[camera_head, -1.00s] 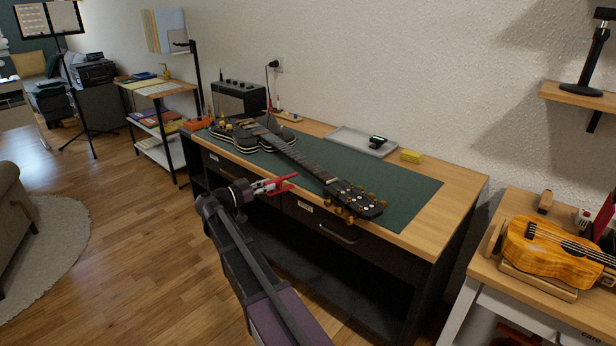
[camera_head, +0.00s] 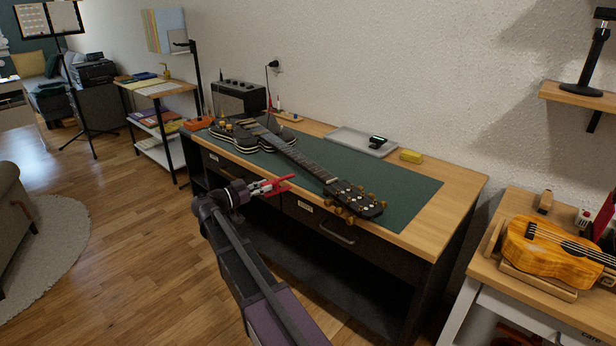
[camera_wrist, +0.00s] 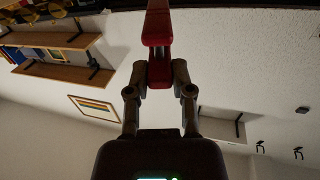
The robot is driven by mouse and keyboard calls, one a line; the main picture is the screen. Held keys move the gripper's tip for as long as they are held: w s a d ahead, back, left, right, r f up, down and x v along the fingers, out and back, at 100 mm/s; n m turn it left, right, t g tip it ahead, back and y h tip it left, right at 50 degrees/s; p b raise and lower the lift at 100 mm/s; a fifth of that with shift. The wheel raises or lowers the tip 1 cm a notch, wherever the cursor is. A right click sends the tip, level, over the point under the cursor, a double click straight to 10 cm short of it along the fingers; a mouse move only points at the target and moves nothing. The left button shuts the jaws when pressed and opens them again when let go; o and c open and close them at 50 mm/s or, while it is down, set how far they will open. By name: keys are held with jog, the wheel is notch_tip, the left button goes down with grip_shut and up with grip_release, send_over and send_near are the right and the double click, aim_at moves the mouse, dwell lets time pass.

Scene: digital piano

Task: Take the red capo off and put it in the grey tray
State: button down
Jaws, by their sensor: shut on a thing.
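The red capo (camera_head: 277,184) is held in my gripper (camera_head: 258,188), in front of the workbench's front edge. In the wrist view the red capo (camera_wrist: 158,68) stands between the two fingers of my gripper (camera_wrist: 159,78), which are shut on it. A black electric guitar (camera_head: 300,158) lies on the green mat, its headstock toward the right, with no capo seen on its neck. The grey tray (camera_head: 342,142) lies at the back of the bench by the wall, beyond the neck. A small dark device with a green display (camera_head: 377,142) is in its right part.
A yellow block (camera_head: 411,156) lies right of the tray. A black amplifier (camera_head: 238,98) stands at the bench's back left. The guitar lies between my gripper and the tray. A ukulele (camera_head: 558,252) rests on a side table at right. The mat's right part (camera_head: 415,190) is clear.

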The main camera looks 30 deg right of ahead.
jog(key=shift+a, duration=0.1)
jog(key=shift+s+a, duration=0.15)
jog(key=shift+a, duration=1.05)
jog(key=shift+s+a, duration=0.1)
jog(key=shift+a, duration=1.05)
jog(key=shift+r, duration=0.1)
notch_tip(320, 180, up, 30)
jog(key=p, duration=3)
jog(key=shift+s, duration=0.1)
